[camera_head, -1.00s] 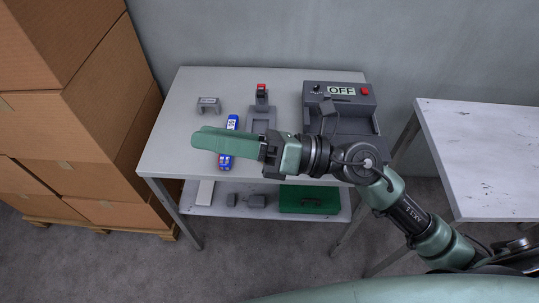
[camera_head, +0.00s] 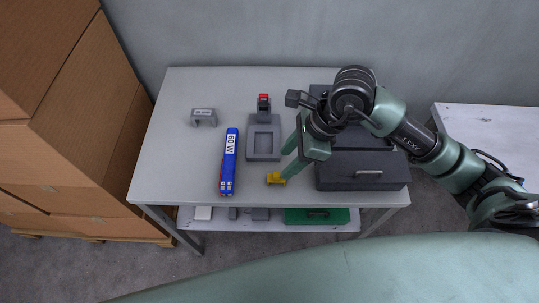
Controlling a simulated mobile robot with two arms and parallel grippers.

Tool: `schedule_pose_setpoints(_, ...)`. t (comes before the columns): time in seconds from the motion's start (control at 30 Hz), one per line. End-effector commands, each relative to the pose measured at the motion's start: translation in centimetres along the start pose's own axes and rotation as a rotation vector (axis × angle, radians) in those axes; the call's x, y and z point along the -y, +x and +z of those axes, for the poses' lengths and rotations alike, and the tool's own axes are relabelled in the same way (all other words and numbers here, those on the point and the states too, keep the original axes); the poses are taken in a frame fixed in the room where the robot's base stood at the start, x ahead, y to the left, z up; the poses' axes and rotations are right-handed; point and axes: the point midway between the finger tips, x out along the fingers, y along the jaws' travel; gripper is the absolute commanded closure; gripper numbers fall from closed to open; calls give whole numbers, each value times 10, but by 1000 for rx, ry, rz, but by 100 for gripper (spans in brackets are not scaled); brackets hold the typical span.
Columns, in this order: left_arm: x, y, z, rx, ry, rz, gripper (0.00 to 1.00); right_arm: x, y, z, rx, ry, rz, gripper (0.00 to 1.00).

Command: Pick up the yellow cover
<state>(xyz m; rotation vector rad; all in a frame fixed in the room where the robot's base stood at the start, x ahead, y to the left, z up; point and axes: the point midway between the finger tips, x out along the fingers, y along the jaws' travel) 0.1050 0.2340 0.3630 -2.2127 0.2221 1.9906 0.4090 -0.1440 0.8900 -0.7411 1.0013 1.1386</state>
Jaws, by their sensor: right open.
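The small yellow cover (camera_head: 275,179) lies on the grey table (camera_head: 180,170) near its front edge, right of the blue box. My right gripper (camera_head: 284,167) is open, its green fingers pointing down and to the left. One fingertip is right at the yellow cover and overlaps it in the picture. I cannot tell whether they touch. Part of the cover's right side is hidden by the finger. My left gripper is not in view.
A dark grey case (camera_head: 360,178) is close right of the gripper. Stacked cartons (camera_head: 70,130) stand at left.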

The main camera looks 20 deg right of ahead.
Motion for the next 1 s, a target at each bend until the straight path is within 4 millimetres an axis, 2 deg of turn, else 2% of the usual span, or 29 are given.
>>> schedule_pose_setpoints(0.1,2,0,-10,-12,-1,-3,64,1,4,-3,-13,0,-2,53)
schedule_pose_setpoints(0.17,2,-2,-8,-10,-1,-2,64,0,9,-3,-14,0,0,53)
schedule_pose_setpoints(0.4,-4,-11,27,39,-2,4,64,-3,36,-3,-13,1,2,53)
schedule_pose_setpoints(0.5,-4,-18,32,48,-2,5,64,-7,51,-2,-12,2,3,53)
schedule_pose_setpoints(0.7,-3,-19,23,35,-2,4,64,-6,75,-4,-13,0,-1,53)
schedule_pose_setpoints(0.87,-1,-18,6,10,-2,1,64,-6,78,-4,-12,-2,-3,53)
schedule_pose_setpoints(0.97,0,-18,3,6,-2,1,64,-6,78,-4,-12,-2,-3,53)
schedule_pose_setpoints(1.0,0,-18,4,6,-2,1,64,-6,78,-4,-12,-2,-3,64)
